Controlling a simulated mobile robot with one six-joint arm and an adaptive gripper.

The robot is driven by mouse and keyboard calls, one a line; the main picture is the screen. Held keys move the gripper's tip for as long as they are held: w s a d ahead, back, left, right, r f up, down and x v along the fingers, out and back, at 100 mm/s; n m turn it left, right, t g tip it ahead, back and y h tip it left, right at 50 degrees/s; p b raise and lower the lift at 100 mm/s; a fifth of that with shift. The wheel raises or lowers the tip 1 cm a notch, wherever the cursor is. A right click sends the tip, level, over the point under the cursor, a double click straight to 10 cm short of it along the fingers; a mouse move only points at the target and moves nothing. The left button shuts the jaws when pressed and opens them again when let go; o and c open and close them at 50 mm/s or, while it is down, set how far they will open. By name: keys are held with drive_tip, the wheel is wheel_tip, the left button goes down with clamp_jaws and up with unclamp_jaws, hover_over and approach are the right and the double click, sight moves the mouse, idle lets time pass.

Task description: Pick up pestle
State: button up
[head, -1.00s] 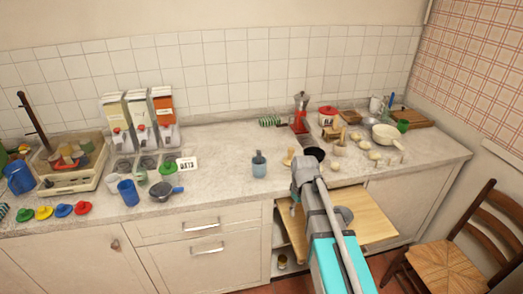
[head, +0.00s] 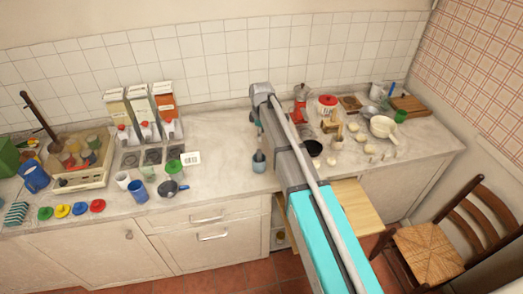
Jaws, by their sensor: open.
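A small blue-grey cup, seemingly a mortar (head: 259,163), stands on the counter left of my arm. A short dark handle, apparently the pestle (head: 258,154), sticks up out of it; its lower end is hidden inside. My gripper (head: 257,126) points down at the end of my arm, above and behind the cup in the picture. It is open, looks empty and appears apart from the pestle. The fingertips are small and partly hidden by my arm.
A small dark pan (head: 173,188) and blue cup (head: 137,191) stand to the left, near dispensers (head: 140,118). A red moka pot (head: 301,95), dark bowl (head: 313,148) and white pan (head: 383,127) are right.

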sight(259, 150)
drive_tip(key=shift+w+a+r+n, duration=0.3)
drive_tip(key=shift+w+a+r, duration=0.2)
drive_tip(key=shift+w+a, duration=0.05)
drive_tip(key=shift+f, duration=0.15)
wheel_tip(259, 150, down, 8)
drive_tip(key=b, duration=0.8)
drive_tip(key=shift+d+f, duration=0.1)
drive_tip(key=shift+f, duration=0.1)
idle(0.3)
drive_tip(key=shift+w+f+b, duration=0.1)
drive_tip(key=shift+f+b, duration=2.5)
drive_tip(key=shift+b, duration=0.15)
clamp_jaws()
